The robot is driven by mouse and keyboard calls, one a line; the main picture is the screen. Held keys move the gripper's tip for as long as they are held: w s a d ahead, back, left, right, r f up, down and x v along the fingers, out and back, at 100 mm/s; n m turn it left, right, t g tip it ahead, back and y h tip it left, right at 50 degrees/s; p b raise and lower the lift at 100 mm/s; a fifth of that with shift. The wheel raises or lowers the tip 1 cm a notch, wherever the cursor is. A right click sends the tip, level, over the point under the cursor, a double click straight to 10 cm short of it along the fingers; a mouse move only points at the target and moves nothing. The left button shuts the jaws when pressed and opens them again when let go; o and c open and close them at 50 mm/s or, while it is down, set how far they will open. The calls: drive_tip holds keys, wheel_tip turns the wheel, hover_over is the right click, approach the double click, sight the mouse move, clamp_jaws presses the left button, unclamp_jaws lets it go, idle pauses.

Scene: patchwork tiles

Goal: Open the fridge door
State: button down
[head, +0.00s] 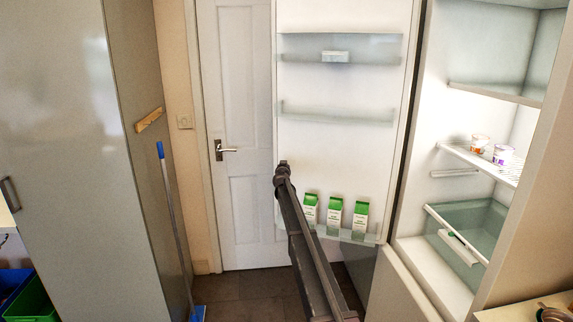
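The fridge door (335,155) stands wide open in the head view, its inner face with shelves turned towards me. Several green and white cartons stand on its lowest shelf. The lit fridge interior (455,110) shows to the right of the door. My arm reaches up from the bottom of the view, and my gripper (283,168) is at the left, free edge of the door. It is too small and dark to tell whether its fingers are open or touch the door. The door's outer side and handle are hidden.
A white room door (235,115) is behind the fridge door. A tall grey cabinet (75,150) stands at the left, with a blue-handled mop (175,225) beside it. A counter edge (520,298) is at the lower right. Dark floor (245,290) shows between cabinet and fridge.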

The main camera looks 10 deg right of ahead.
drive_tip(key=s+a, duration=0.6)
drive_tip(key=s, duration=0.4)
drive_tip(key=s+d+f+m+g+h, duration=0.1)
drive_tip(key=s+d+f+g, duration=0.2)
drive_tip(key=s, duration=0.7)
drive_tip(key=s+d+f+m+g+h, duration=0.1)
drive_tip(key=s+f+g, duration=0.25)
drive_tip(key=s, duration=0.65)
drive_tip(key=s+d+f+m+g+h, duration=0.1)
drive_tip(key=s+d+f+g, duration=0.2)
drive_tip(key=s, duration=0.8)
drive_tip(key=s+a+f+n+g+y, duration=0.2)
drive_tip(key=s+a+f, duration=0.1)
drive_tip(key=s, duration=0.7)
drive_tip(key=s+a+f+n+g+y, duration=0.2)
drive_tip(key=s+a, duration=0.3)
drive_tip(key=s, duration=0.5)
drive_tip(key=s+a+f+n+g+y, duration=0.2)
drive_tip(key=s+a+f+g+y, duration=0.1)
drive_tip(key=s, duration=0.7)
drive_tip(key=shift+s+a+f+g+y, duration=0.3)
drive_tip(key=shift+a+f+g+y, duration=0.1)
drive_tip(key=shift+f+g+y, duration=0.1)
